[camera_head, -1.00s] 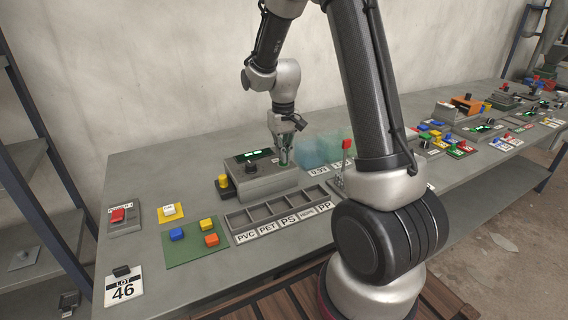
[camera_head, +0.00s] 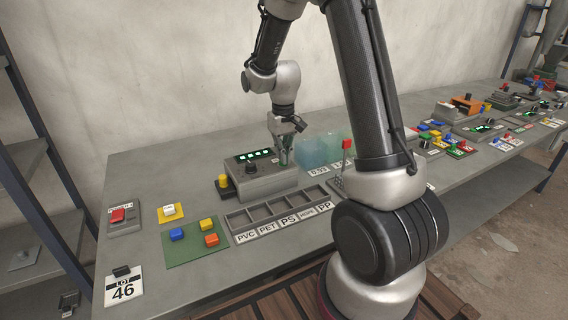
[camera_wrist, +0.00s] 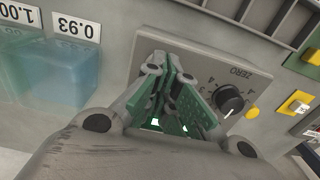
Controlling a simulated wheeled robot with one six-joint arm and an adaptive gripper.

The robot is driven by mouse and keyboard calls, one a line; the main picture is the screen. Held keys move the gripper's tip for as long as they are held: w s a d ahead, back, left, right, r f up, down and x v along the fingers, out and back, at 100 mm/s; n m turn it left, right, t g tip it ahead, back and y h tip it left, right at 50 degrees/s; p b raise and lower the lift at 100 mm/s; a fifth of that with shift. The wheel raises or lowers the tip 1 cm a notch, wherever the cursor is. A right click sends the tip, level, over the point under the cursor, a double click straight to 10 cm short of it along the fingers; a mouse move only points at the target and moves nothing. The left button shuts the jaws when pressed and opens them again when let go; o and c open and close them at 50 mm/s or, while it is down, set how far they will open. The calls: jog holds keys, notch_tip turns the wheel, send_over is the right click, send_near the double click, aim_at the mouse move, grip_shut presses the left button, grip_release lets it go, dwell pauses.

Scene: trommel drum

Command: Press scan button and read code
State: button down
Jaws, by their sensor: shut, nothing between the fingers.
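A grey device box (camera_head: 268,183) sits on the bench, with a dark display (camera_head: 253,155) and a black knob (camera_head: 248,168) on its top. The display shows bright green characters, too small to read. My gripper (camera_head: 285,162) is shut and empty, pointing down at the right part of the box top. In the wrist view its green-padded fingers (camera_wrist: 172,100) cover part of the panel, with bits of lit display behind them. I cannot tell whether the tips touch a button. No scan label is readable.
A yellow button (camera_head: 223,181) is beside the box. A labelled sorting tray (camera_head: 240,221) lies in front. Clear blue blocks (camera_head: 314,153) stand right of my gripper. A red button (camera_head: 118,215), colored blocks on a green mat (camera_head: 190,250) and a LOT 46 card (camera_head: 124,288) are left.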

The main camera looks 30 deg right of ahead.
aim_at(288, 170)
notch_tip(288, 170, up, 7)
jog(key=shift+r, duration=0.2)
dwell(0.5)
dwell(0.6)
jog(key=s+r+t, duration=0.2)
jog(key=s+r, duration=0.4)
jog(key=s, duration=0.6)
jog(key=s+r+t, duration=0.2)
jog(key=s+r, duration=0.5)
jog(key=s, duration=0.6)
jog(key=shift+s+d, duration=0.2)
jog(key=shift+s, duration=0.1)
dwell(0.3)
